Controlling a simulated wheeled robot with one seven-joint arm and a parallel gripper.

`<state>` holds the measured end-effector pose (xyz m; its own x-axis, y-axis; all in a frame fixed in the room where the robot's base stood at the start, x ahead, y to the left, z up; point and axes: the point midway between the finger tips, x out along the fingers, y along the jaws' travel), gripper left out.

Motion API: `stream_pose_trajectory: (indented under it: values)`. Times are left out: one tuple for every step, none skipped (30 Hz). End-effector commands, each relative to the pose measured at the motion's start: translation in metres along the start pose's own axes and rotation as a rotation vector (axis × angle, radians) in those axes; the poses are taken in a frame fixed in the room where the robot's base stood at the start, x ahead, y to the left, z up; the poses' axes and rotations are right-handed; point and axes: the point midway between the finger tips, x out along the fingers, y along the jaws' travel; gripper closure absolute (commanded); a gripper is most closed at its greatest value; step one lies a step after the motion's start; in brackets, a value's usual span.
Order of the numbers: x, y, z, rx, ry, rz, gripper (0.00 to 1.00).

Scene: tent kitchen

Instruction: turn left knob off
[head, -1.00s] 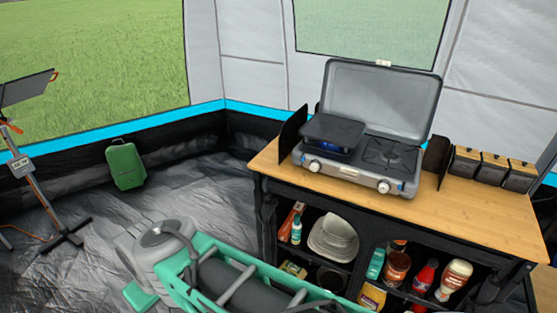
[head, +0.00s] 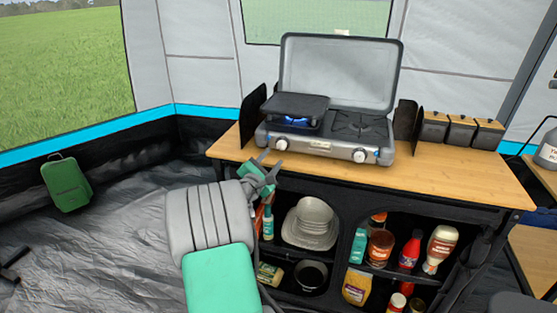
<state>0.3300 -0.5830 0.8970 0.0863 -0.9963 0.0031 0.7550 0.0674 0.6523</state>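The camping stove (head: 330,144) stands on the wooden counter with its grey lid (head: 340,72) raised. Its left knob (head: 280,146) is on the front face, below the left burner, where a blue flame (head: 296,121) shows under a dark griddle plate (head: 296,104). The right knob (head: 359,155) is below the bare right burner. My gripper (head: 271,160) is in front of the counter edge, a little below and left of the left knob. Its two fingers look spread apart with nothing between them. I cannot see it touching the knob.
Shelves below the counter (head: 450,185) hold bowls (head: 312,220), bottles and jars. Dark windscreen panels flank the stove. Several containers (head: 461,132) stand at the counter's right. A green case (head: 66,184) stands on the floor at left, with clear floor around it.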

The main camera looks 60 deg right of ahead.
Motion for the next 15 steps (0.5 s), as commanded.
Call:
stream_pose_trajectory:
  values:
    - [0.008, 0.001, 0.002, 0.002, -0.002, 0.0, 0.61]
    - [0.013, 0.001, 0.002, 0.003, -0.002, -0.002, 0.61]
    - [0.021, 0.0, 0.003, 0.004, -0.002, -0.002, 0.61]
    - [0.027, 0.0, 0.002, 0.004, -0.001, -0.003, 0.61]
    - [0.034, 0.0, 0.003, 0.006, -0.002, -0.003, 0.61]
    - [0.042, 0.0, 0.002, 0.005, -0.001, -0.003, 0.61]
    - [0.047, 0.0, 0.002, 0.006, -0.001, -0.002, 0.61]
    - [0.052, 0.0, 0.002, 0.006, 0.0, -0.003, 0.61]
    - [0.058, 0.001, 0.002, 0.006, 0.0, -0.002, 0.61]
    - [0.061, 0.001, 0.001, 0.007, 0.001, -0.001, 0.61]
    - [0.064, 0.002, 0.002, 0.007, 0.001, -0.001, 0.61]
    - [0.067, 0.002, 0.002, 0.006, 0.001, -0.001, 0.61]
    - [0.069, 0.002, 0.002, 0.007, 0.001, 0.0, 0.61]
    - [0.07, 0.002, 0.002, 0.007, 0.002, 0.0, 0.61]
    - [0.07, 0.002, 0.002, 0.007, 0.002, 0.0, 0.61]
